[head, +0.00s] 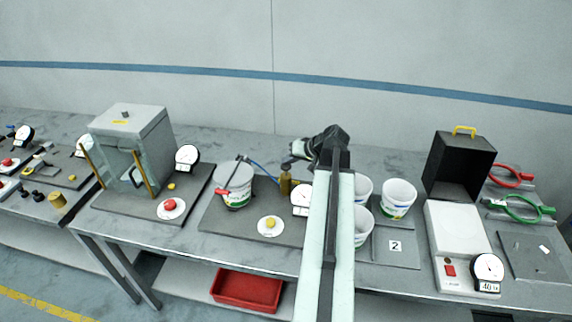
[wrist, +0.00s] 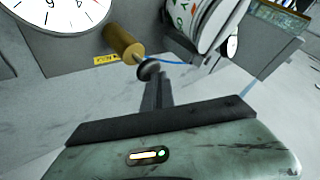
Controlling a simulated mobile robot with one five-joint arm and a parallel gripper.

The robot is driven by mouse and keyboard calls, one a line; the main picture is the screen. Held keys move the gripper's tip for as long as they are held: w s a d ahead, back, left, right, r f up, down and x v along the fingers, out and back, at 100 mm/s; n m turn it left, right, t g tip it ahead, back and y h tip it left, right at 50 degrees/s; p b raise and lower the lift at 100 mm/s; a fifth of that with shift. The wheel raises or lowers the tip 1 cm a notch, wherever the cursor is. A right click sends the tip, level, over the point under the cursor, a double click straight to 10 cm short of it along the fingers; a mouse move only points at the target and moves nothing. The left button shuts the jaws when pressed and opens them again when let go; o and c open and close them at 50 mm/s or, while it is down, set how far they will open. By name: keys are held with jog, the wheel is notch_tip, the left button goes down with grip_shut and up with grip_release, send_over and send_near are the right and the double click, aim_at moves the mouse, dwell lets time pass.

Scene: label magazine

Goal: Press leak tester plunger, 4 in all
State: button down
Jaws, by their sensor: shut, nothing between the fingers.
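The leak tester's brass cylinder (head: 286,182) stands on a dark grey plate, between a white tub (head: 236,192) and a dial gauge (head: 301,198). In the wrist view the brass cylinder (wrist: 123,42) has a thin rod ending in a black knob (wrist: 149,68), the plunger's head. My gripper (head: 290,163) is at the top of the cylinder in the head view. In the wrist view my gripper (wrist: 153,80) is shut and empty, its fingertips right at the knob. I cannot tell whether they touch it. The fingers partly overlap the knob's lower edge.
A blue hose (wrist: 178,62) runs from the cylinder toward the tub. A yellow button (head: 270,226) is in front. A grey chamber (head: 130,145) stands left; white tubs (head: 398,198), a black box (head: 464,165) and a scale (head: 458,235) stand right. My arm hides part of the bench.

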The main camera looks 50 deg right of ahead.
aim_at(288, 166)
jog(key=shift+f+b, duration=1.05)
jog(key=shift+f, duration=0.1)
dwell(0.7)
jog(key=shift+r, duration=0.15)
jog(key=shift+r+p, duration=2.15)
jog(key=shift+p, duration=0.15)
notch_tip(288, 166, up, 5)
jog(key=p, duration=0.5)
